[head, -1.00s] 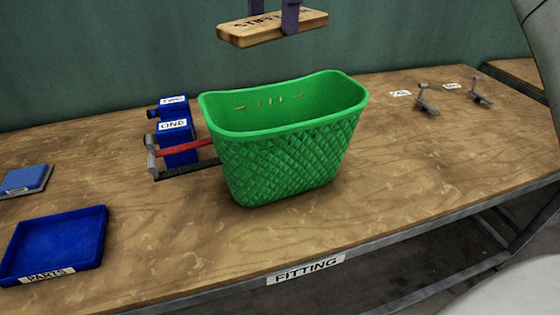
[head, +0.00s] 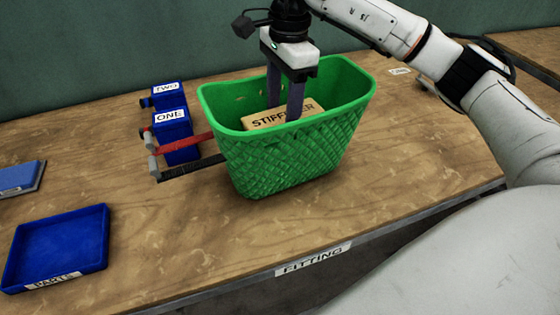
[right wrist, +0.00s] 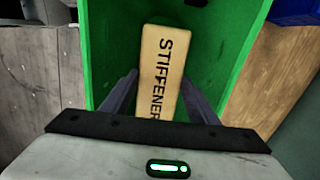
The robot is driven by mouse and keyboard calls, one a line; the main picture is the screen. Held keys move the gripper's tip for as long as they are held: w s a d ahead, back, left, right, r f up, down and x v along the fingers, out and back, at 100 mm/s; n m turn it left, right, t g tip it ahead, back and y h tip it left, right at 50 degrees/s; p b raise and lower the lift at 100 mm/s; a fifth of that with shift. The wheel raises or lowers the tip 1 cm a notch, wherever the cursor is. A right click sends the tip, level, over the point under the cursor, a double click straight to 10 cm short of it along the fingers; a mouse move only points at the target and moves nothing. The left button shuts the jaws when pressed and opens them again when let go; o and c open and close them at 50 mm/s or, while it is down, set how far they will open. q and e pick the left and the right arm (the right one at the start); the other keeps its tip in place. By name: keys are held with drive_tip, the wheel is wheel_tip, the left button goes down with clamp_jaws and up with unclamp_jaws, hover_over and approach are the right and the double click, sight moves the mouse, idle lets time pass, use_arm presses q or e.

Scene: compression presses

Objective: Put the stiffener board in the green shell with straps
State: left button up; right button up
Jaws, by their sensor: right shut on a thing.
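The green shell (head: 280,160) stands upright on the bench, open at the top, with a woven outer face. The wooden board marked STIFFENER (head: 262,121) is inside the shell's opening, below the rim. My right gripper (head: 287,112) reaches down into the shell from above and is shut on the board. In the right wrist view the stiffener board (right wrist: 160,65) lies between the two fingers, with the green wall (right wrist: 100,50) around it. The shell's floor is mostly hidden, so I cannot tell if the board touches it. My left gripper is not in view.
Blue blocks labelled ONE (head: 172,138) and TWO (head: 168,95) stand left of the shell, with a red-handled clamp (head: 180,146) against its side. A blue PARTS tray (head: 55,245) is at the front left. The bench's front right is clear.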

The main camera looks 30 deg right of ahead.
drive_tip(key=shift+s+d+f, duration=0.25)
drive_tip(key=shift+f, duration=0.25)
wheel_tip(320, 180, down, 10)
drive_tip(key=shift+f+p, duration=0.2)
drive_tip(key=shift+p, duration=0.55)
drive_tip(key=shift+f, duration=0.1)
drive_tip(key=shift+f+b, duration=0.55)
drive_tip(key=shift+b, duration=0.1)
drive_tip(key=o, duration=1.3)
drive_tip(key=shift+r, duration=0.15)
